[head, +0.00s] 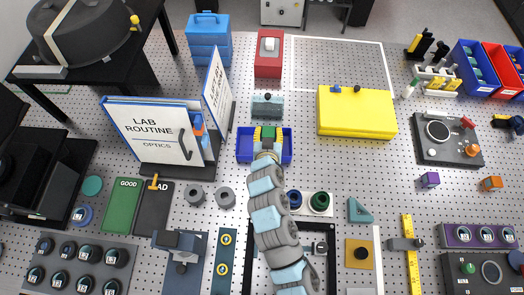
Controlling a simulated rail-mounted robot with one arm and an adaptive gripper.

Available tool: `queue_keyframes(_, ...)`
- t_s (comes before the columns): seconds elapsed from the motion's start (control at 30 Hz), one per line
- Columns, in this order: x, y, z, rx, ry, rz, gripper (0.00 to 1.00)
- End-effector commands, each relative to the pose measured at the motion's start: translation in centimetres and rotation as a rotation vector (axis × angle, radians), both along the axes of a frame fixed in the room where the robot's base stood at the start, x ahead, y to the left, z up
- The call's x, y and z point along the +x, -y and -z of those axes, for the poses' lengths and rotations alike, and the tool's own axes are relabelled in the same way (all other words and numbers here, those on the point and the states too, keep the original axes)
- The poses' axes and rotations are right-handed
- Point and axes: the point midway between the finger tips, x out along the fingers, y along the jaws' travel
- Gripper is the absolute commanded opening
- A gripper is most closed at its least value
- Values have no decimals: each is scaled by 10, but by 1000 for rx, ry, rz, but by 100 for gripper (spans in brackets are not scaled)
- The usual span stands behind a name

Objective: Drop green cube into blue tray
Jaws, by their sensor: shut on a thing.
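The blue tray (244,147) lies in the middle of the perforated table. Its left and right parts show on either side of my arm. My gripper (267,138) is over the tray, shut on the green cube (268,131). The cube shows as a small green patch between the fingers, near the tray's far edge. How high the cube is above the tray floor cannot be told. My gripper and arm hide the middle and front of the tray.
Behind the tray stand a small grey-green block (267,105) and a red box (268,55). A yellow case (357,112) is at the right. White binders (152,133) stand at the left. Two grey cylinders (225,198) are at the front left. A purple cube (429,180) and an orange cube (491,184) lie far right.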

Motion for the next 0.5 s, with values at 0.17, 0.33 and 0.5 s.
queue_keyframes(0.17, 5, -1, 6, 2, 3, 1, 6)
queue_keyframes(0.33, 5, -1, 14, 1, 3, -1, 6)
queue_keyframes(0.5, 5, -1, 30, 2, 4, -1, 6)
